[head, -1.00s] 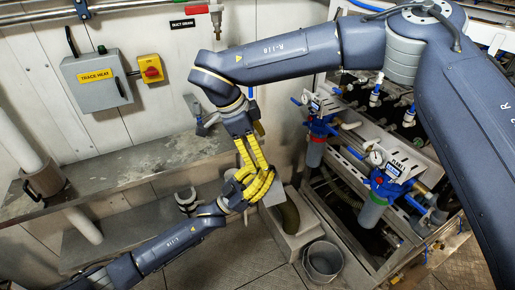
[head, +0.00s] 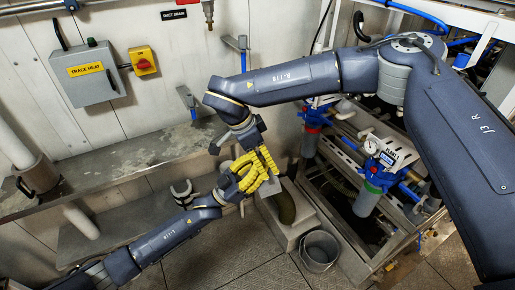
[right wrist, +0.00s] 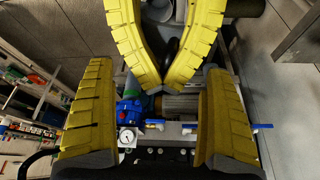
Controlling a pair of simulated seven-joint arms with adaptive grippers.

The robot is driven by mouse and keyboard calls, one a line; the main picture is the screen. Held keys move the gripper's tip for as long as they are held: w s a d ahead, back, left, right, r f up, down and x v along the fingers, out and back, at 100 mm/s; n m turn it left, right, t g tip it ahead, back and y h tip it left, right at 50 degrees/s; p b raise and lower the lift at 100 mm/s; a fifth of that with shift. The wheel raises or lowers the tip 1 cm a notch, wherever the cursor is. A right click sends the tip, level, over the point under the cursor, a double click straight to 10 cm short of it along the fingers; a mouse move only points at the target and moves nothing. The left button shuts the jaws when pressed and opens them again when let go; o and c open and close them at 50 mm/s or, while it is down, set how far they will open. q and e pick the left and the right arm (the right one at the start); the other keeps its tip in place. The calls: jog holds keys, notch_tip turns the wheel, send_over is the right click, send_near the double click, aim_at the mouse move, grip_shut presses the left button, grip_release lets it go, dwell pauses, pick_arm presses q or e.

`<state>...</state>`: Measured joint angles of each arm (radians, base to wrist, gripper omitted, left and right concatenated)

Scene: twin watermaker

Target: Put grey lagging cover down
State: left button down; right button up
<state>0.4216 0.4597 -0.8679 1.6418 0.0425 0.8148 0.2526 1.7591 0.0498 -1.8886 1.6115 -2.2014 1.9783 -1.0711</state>
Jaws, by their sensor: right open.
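I cannot pick out the grey lagging cover with certainty. A grey C-shaped piece (head: 183,193) rests on the lower ledge behind my left forearm in the head view, and I cannot tell whether it is the cover. My right gripper (head: 256,163) is open, its yellow fingers spread; they stand at both sides of the right wrist view (right wrist: 158,115). My left gripper (head: 262,181) is close to it, fingers overlapping in the head view. In the right wrist view its fingertips (right wrist: 153,88) come together, with a dark curved shape between the fingers. I see no cover held.
A grey bucket (head: 320,251) stands on the floor beside an open trough (head: 289,232) with a hose. The filter frame with blue-headed housings (head: 374,180) is on the right.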

jog(key=shift+x, duration=1.95)
jog(key=shift+c, duration=0.2)
pick_arm(q)
jog(key=shift+r, duration=0.1)
pick_arm(e)
jog(key=c, duration=1.5)
pick_arm(q)
jog(key=c, duration=1.9)
grip_release()
pick_arm(e)
jog(key=shift+c, duration=0.4)
pick_arm(q)
jog(key=o, duration=0.4)
pick_arm(e)
grip_shut()
pick_arm(q)
jog(key=shift+f, duration=0.2)
